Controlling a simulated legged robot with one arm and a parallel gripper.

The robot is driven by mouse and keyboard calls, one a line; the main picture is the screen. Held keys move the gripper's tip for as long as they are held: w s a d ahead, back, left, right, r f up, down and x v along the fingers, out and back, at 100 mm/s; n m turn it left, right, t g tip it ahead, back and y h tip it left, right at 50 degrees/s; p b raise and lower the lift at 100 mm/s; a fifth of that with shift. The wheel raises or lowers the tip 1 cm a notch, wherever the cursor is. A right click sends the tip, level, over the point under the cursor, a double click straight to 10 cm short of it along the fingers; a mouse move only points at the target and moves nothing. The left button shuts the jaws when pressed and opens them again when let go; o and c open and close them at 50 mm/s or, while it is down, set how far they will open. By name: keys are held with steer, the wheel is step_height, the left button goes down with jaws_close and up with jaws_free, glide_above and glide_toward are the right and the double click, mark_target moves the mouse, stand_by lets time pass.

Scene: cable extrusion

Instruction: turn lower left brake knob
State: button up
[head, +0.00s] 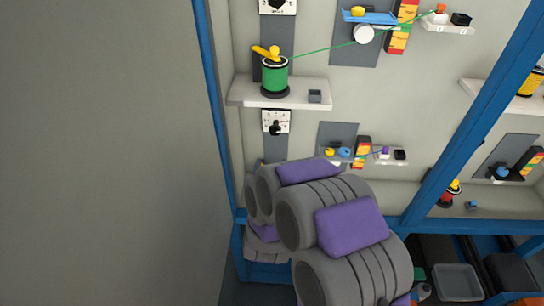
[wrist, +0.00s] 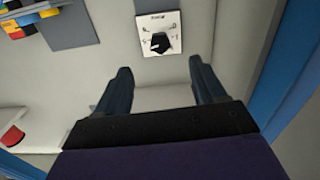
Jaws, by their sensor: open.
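The lower left brake knob (head: 276,127) is a black knob on a white dial plate, on the back wall below the left shelf in the head view. In the wrist view, a black knob (wrist: 160,43) on a white plate shows just beyond the fingertips, roughly centred between them. My gripper (wrist: 160,70) is open and empty, with its two dark fingers apart. The knob is in front of the fingers and no contact shows. In the head view, my grey and purple arm reaches up towards the wall below the dial, and the gripper's fingers are hidden behind it.
A white shelf (head: 240,92) with a green spool (head: 275,76) juts out above the lower dial. Another dial (head: 279,4) is higher up. A blue frame post (head: 213,90) stands at left. A grey panel (head: 337,134) with small coloured parts is at right.

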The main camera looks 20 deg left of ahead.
steer(key=shift+s+d+r+p, duration=0.15)
steer(key=shift+s+p, duration=0.3)
steer(key=shift+s, duration=0.4)
steer(key=s+d+r+m+g, duration=0.2)
steer(key=s+d+g, duration=0.4)
steer(key=d+g, duration=0.45)
steer(key=s+d+r+g+h, duration=0.1)
steer(key=s+d+r+g, duration=0.1)
steer(key=s+d, duration=0.4)
steer(key=s+d+r+g+h, duration=0.1)
steer(key=s+d+r+g, duration=0.2)
steer(key=s+d, duration=0.4)
steer(key=s+d+r+m+g+h, duration=0.1)
steer(key=s+d+g, duration=0.3)
steer(key=s, duration=1.2)
steer(key=shift+s+d+r, duration=0.3)
steer(key=shift+d+r, duration=0.4)
steer(key=shift+d, duration=0.5)
